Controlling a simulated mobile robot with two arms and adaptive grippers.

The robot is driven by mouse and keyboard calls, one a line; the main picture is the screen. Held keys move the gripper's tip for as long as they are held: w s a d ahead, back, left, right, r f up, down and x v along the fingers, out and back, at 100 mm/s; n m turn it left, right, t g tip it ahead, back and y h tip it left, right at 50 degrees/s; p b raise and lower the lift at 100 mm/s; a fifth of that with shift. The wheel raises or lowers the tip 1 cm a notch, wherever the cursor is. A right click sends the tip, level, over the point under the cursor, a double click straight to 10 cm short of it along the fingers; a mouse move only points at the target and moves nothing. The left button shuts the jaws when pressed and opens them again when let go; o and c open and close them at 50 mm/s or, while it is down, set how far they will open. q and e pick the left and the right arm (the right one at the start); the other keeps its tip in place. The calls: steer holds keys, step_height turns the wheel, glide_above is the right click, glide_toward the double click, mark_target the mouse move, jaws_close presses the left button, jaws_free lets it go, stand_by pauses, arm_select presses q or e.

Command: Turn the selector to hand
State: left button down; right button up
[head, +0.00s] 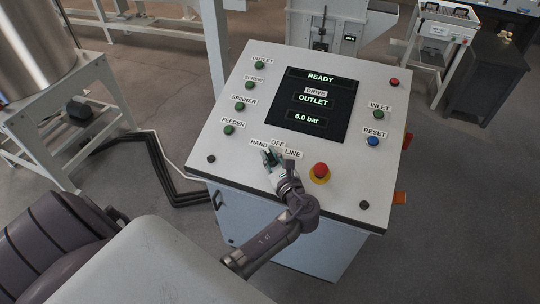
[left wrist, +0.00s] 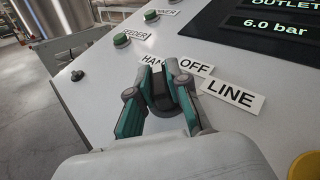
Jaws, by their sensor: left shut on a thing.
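The selector (left wrist: 160,98) is a dark knob on the sloped face of the control panel (head: 233,158), below the HAND (head: 259,142), OFF (head: 278,144) and LINE (head: 293,153) labels. My left gripper (head: 270,157) is at the knob, with its teal-sided fingers on either side of it. In the left wrist view the gripper (left wrist: 158,76) is shut on the knob. The fingers and hand hide much of the knob, so I cannot tell exactly which label it points to. My right gripper is not in view.
A red emergency button (head: 320,170) on a yellow base sits right of the selector. Green buttons line the panel's left side, including FEEDER (head: 228,130). The screen (head: 318,104) reads READY, DRIVE OUTLET, 6.0 bar. A blue RESET button (head: 373,141) is at the right.

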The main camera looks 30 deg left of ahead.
arm_select(q)
steer(key=shift+s+d+f, duration=0.15)
steer(key=shift+f, duration=0.3)
steer(key=c, duration=1.2)
jaws_free()
steer(key=shift+o, duration=0.4)
steer(key=shift+r, duration=0.15)
steer(key=v, duration=1.1)
steer(key=shift+s+d, duration=0.15)
steer(key=shift+d, duration=0.2)
